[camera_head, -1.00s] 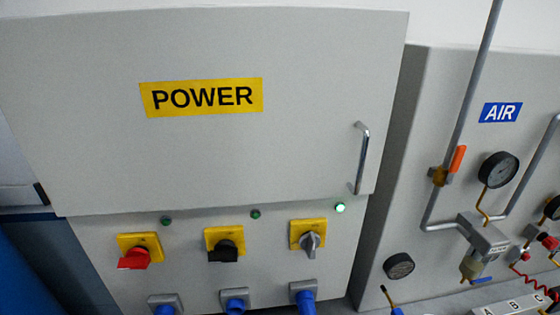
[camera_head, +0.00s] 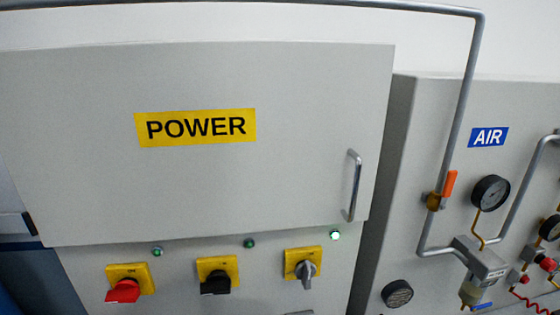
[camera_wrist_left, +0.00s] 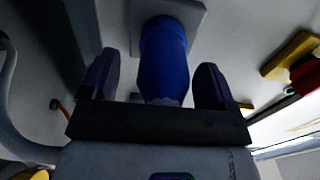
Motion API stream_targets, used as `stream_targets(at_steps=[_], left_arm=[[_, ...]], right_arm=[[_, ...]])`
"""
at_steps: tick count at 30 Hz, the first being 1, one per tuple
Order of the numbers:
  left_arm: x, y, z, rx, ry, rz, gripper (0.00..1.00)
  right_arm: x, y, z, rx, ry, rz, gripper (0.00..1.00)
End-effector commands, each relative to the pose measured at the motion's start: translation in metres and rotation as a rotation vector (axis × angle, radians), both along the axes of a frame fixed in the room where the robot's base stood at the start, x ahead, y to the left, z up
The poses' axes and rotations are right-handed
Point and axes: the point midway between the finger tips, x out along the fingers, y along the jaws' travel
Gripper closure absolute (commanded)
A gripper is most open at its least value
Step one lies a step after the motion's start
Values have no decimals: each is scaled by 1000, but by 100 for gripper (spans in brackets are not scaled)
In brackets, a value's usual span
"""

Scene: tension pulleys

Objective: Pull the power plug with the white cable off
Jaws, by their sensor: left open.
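In the left wrist view a blue power plug (camera_wrist_left: 163,65) sits in a grey socket box (camera_wrist_left: 188,12) on the panel. My left gripper (camera_wrist_left: 156,78) is open, with one dark finger on each side of the plug. Gaps show between the fingers and the plug. The plug's cable and its colour are hidden behind the gripper body. In the head view the plugs lie below the picture's lower edge. My right gripper is in neither view.
The power cabinet (camera_head: 200,190) carries red (camera_head: 122,291), black (camera_head: 215,283) and grey (camera_head: 305,270) rotary switches. The lamp above the grey switch (camera_head: 335,235) is lit green. A door handle (camera_head: 352,186) projects at right. The air panel (camera_head: 430,100) stands beside it.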

Motion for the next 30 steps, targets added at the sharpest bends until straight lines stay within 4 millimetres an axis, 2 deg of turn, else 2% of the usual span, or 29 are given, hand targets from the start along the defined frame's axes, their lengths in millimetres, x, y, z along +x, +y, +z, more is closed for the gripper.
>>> stream_targets(at_steps=[1, 17, 30], left_arm=[[3, 5, -4, 0, 6, 10, 19], [3, 5, 0, 0, 6, 10, 19], [3, 5, 0, 1, 6, 10, 59]], right_arm=[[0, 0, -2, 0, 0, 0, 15], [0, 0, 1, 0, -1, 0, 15], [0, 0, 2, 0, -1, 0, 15]])
